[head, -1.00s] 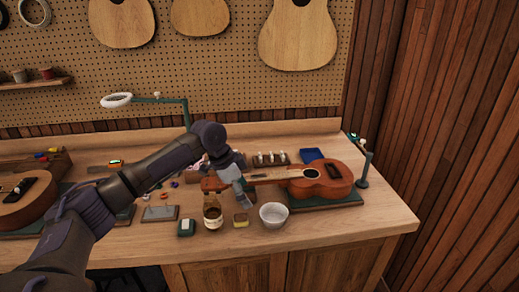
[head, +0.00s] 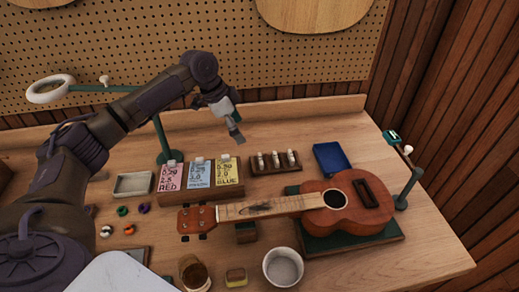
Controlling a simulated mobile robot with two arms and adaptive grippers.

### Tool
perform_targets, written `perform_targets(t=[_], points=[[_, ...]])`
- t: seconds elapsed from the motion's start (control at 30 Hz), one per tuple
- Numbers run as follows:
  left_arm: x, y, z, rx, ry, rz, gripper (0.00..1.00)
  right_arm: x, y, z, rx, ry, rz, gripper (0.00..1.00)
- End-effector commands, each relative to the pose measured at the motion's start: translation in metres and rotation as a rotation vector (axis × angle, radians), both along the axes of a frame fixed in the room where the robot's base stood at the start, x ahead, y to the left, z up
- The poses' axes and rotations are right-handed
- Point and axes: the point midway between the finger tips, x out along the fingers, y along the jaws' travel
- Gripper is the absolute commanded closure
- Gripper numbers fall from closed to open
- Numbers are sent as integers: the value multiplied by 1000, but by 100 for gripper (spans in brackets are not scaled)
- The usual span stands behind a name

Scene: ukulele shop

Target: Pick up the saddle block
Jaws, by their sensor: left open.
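My left gripper (head: 236,134) is open and empty, with its fingers pointing down. In the picture it sits above and left of a dark wooden rack (head: 261,169) that holds several small pale upright pieces (head: 275,159). I cannot tell for sure which piece is the saddle block. A brown ukulele (head: 345,215) lies on a green mat (head: 352,242), its neck pointing left over a small dark green block (head: 246,237). My right gripper is not in view.
A wooden holder (head: 196,195) bears pink, blue and yellow cards. A blue tray (head: 331,158), white bowl (head: 283,268), brown bottle (head: 194,274) and yellow sponge (head: 236,277) stand around the ukulele. A ring lamp (head: 49,89) stands left. The bench is clear at front right.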

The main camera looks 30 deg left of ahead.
Motion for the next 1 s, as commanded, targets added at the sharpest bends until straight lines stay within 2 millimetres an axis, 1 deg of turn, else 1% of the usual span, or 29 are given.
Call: perform_targets(t=[0.03, 0.1, 0.3, 0.4, 0.57, 0.67, 0.8, 0.9, 1.0], points=[[1, -3, -5, -1, 4, -2, 12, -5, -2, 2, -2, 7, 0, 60], [3, -7, -15, -2, 6, -2, 12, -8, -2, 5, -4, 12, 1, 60], [12, -19, -52, -1, 5, -1, 12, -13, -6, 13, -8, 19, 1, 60], [16, -23, -65, 0, 3, -1, 12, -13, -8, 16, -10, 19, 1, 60], [19, -27, -76, 0, 2, -1, 12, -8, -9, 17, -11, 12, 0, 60], [22, -31, -82, -1, 2, 0, 12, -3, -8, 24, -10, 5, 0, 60], [29, -42, -98, -1, 4, -2, 12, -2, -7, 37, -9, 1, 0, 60], [32, -46, -113, 0, 4, 0, 12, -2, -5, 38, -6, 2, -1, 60], [34, -48, -121, 0, 2, 1, 12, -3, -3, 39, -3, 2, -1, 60]])
